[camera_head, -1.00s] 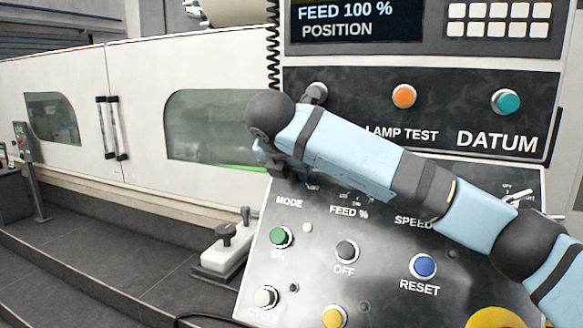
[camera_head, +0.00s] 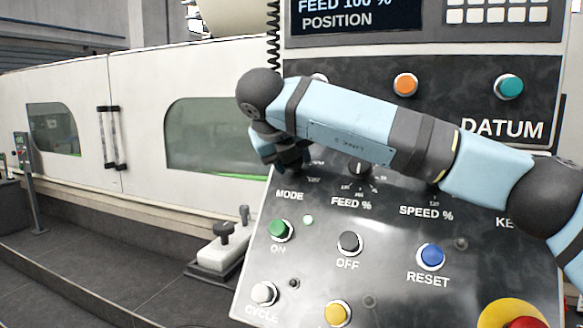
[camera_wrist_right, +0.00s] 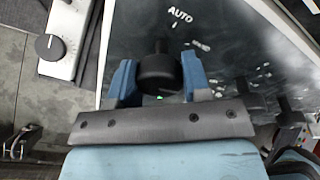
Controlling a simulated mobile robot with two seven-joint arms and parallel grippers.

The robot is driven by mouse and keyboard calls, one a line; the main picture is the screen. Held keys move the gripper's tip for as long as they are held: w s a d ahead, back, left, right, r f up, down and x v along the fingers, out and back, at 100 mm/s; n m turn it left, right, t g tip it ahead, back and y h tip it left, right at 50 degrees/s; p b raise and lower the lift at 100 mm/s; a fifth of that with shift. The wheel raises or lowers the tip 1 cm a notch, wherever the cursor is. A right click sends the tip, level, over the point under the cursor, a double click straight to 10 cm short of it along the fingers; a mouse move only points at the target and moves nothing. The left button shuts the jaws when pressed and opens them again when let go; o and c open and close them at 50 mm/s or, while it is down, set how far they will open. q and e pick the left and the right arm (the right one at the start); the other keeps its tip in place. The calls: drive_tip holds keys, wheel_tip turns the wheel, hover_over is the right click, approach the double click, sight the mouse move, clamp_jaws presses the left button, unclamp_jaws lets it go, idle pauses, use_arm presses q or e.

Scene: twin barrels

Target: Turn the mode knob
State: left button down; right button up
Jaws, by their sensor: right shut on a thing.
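The black mode knob (camera_wrist_right: 157,73) shows in the right wrist view, between the two blue fingers of my right gripper (camera_wrist_right: 158,82). The fingers are shut on its sides. Its narrow ridge points up in the picture, a little left of the AUTO mark (camera_wrist_right: 180,15). In the head view my right gripper (camera_head: 279,152) is at the panel just above the MODE label (camera_head: 289,195), and the hand hides the knob there. My left gripper is not in view.
The control panel (camera_head: 390,275) carries a feed knob (camera_head: 358,168), a green ON button (camera_head: 279,229), a black OFF button (camera_head: 349,242) and a blue RESET button (camera_head: 431,255). A red emergency button (camera_head: 524,323) is at lower right. A pale box with knobs (camera_head: 221,252) stands left.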

drive_tip(key=n, duration=0.3)
drive_tip(key=shift+h+b, duration=0.3)
drive_tip(key=n, duration=0.3)
drive_tip(key=shift+a+n+h, duration=0.1)
drive_tip(key=shift+n+h, duration=0.2)
drive_tip(key=shift+n, duration=0.1)
drive_tip(key=n, duration=0.2)
drive_tip(key=shift+n, duration=0.3)
drive_tip(key=n+p, duration=0.1)
drive_tip(key=n, duration=0.2)
drive_tip(key=shift+h, duration=0.4)
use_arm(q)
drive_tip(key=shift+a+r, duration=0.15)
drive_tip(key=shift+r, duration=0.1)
use_arm(e)
drive_tip(key=shift+f+n, duration=0.1)
drive_tip(key=shift+n, duration=1.2)
use_arm(q)
drive_tip(key=shift+p, duration=0.3)
use_arm(e)
drive_tip(key=shift+n+t, duration=0.3)
drive_tip(key=o, duration=0.9)
